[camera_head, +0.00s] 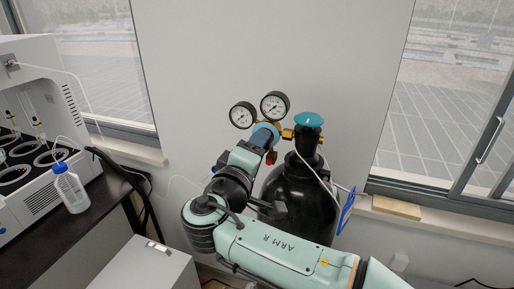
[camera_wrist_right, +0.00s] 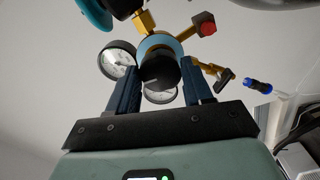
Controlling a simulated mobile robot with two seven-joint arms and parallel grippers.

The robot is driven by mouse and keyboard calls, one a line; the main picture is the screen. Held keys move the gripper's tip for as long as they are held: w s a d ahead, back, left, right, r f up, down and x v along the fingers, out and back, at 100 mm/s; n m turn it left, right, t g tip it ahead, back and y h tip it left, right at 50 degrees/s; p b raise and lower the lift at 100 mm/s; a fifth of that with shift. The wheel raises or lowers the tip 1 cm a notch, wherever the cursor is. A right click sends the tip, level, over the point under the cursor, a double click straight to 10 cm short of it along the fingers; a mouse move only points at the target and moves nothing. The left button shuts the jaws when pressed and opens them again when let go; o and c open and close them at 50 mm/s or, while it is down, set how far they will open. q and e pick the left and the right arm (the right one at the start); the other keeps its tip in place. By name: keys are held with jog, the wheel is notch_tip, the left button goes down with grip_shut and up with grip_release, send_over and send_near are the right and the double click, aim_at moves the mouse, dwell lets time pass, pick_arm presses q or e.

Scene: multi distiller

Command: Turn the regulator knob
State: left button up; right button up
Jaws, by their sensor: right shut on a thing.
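The regulator sits on top of a black gas cylinder (camera_head: 303,196), with two round gauges (camera_head: 274,105) above it and a teal valve wheel (camera_head: 308,119) to the right. In the right wrist view the black regulator knob (camera_wrist_right: 160,72) is between the two dark fingers of my right gripper (camera_wrist_right: 162,82), which is shut on it. A gauge (camera_wrist_right: 117,60) shows beside the left finger. In the head view my right gripper (camera_head: 265,134) reaches the regulator below the gauges, and the knob is hidden by the gripper. My left gripper is not in view.
A red-capped fitting (camera_wrist_right: 207,24) and a small brass valve (camera_wrist_right: 222,76) stand close to the right finger. A distiller (camera_head: 40,150) and a blue-capped bottle (camera_head: 69,187) are on the dark bench at left. A wall is behind the cylinder.

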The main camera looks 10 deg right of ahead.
jog(key=o, duration=1)
jog(key=shift+o, duration=0.2)
jog(key=shift+s, duration=0.1)
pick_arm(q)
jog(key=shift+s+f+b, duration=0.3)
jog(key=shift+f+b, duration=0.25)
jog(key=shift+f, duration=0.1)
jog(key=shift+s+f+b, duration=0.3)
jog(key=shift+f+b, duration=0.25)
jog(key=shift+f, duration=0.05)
pick_arm(e)
jog(key=v, duration=1.3)
jog(key=shift+a, duration=0.15)
